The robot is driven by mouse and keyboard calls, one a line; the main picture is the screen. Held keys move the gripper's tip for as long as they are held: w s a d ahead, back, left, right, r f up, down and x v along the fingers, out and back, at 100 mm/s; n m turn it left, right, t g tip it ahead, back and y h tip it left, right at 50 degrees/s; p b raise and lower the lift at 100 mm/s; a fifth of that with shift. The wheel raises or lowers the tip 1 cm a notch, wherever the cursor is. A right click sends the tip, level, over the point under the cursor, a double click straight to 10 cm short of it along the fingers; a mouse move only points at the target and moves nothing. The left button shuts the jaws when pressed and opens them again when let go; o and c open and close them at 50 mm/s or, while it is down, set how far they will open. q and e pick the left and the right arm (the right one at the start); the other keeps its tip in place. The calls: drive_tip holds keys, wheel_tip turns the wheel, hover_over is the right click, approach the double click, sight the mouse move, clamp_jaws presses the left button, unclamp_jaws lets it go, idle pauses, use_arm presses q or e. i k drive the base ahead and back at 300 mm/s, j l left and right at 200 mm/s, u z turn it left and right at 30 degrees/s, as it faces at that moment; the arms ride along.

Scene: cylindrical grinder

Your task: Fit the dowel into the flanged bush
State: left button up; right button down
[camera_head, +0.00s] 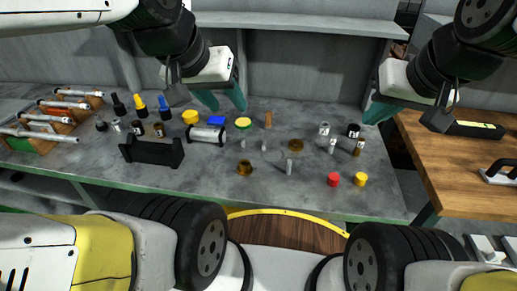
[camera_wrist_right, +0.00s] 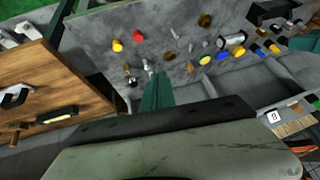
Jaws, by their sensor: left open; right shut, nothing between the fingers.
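Two short bronze rings stand on the grey bench in the head view, one nearer (camera_head: 245,168) and one farther (camera_head: 295,145); either could be the flanged bush, I cannot tell which. Several slim grey pins stand around them. The tallest pin (camera_head: 289,166) is upright between the rings and may be the dowel; it also shows in the right wrist view (camera_wrist_right: 173,33). My left gripper (camera_head: 223,102) is open and empty above the back of the bench. My right gripper (camera_head: 377,112) is shut and empty above the bench's right back corner; its fingers show in the right wrist view (camera_wrist_right: 157,90).
A red cap (camera_head: 333,180) and a yellow cap (camera_head: 360,180) stand at the front right. A black cradle (camera_head: 152,150), bottles and a rack of rods (camera_head: 55,120) fill the left. A wooden table (camera_head: 450,150) adjoins on the right. The front middle is clear.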

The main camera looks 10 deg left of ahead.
sight(244, 168)
drive_tip(key=j+z, duration=0.2)
drive_tip(key=j, duration=0.35)
drive_tip(key=k+j+z, duration=0.2)
drive_tip(key=j, duration=0.35)
drive_tip(key=j+z, duration=0.25)
drive_tip(key=j, duration=0.4)
